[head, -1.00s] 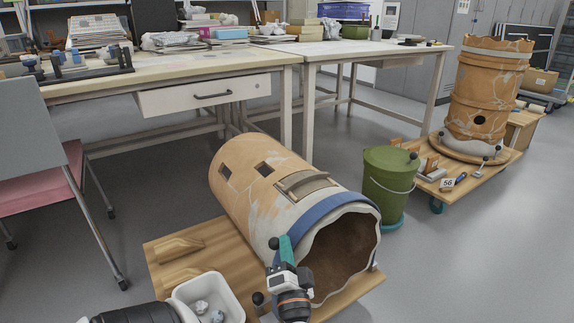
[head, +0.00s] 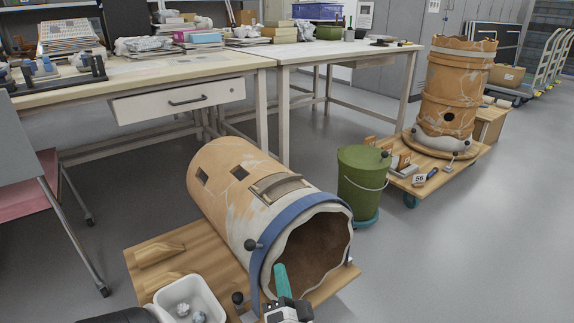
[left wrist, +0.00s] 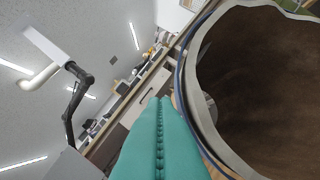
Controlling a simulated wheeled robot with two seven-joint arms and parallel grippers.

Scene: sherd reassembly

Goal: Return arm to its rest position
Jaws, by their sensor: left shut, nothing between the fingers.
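My left gripper (head: 281,276) shows at the bottom centre of the head view, in front of the open mouth of a large clay vessel (head: 225,185) lying on its side. Its teal fingers are shut with nothing between them; they also show shut in the left wrist view (left wrist: 160,105). The vessel has a blue band (head: 283,225) around its jagged rim, and this rim is beside the fingers in the left wrist view (left wrist: 192,85). I cannot tell whether the fingers touch it. My right gripper is not in view.
The vessel lies on a wooden board (head: 140,255) with a white tub (head: 218,300) of small pieces. A green bucket (head: 360,185) stands to its right. A second vessel (head: 455,90) stands on a wheeled board. Tables (head: 180,82) are behind. Floor at the right is clear.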

